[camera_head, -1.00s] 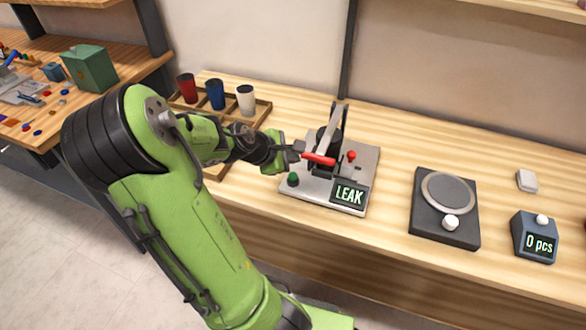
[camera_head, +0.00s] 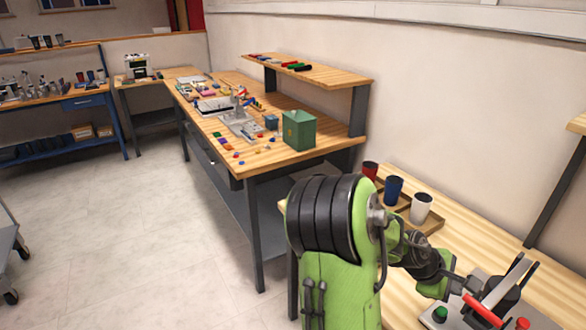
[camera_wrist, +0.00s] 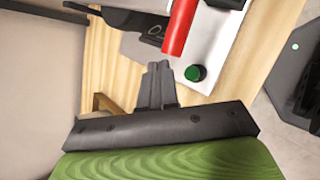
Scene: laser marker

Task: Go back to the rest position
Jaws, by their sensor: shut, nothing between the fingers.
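My gripper (camera_head: 458,287) is beside the press-like tester at the lower right of the head view. In the wrist view its dark fingers (camera_wrist: 158,75) are together with nothing between them. They point toward the tester's red lever handle (camera_head: 484,310) and look close to it, but I cannot tell whether they touch. The handle also shows in the wrist view (camera_wrist: 179,28), with a green button (camera_wrist: 195,73) to the right of the fingertips. The tester's lower part is cut off by the head view's edge.
Red (camera_head: 370,170), blue (camera_head: 393,190) and white (camera_head: 421,208) cups stand in a wooden tray behind my arm. Another workbench (camera_head: 262,155) with a green box (camera_head: 299,130) stands to the left. The floor (camera_head: 150,240) at left is mostly clear.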

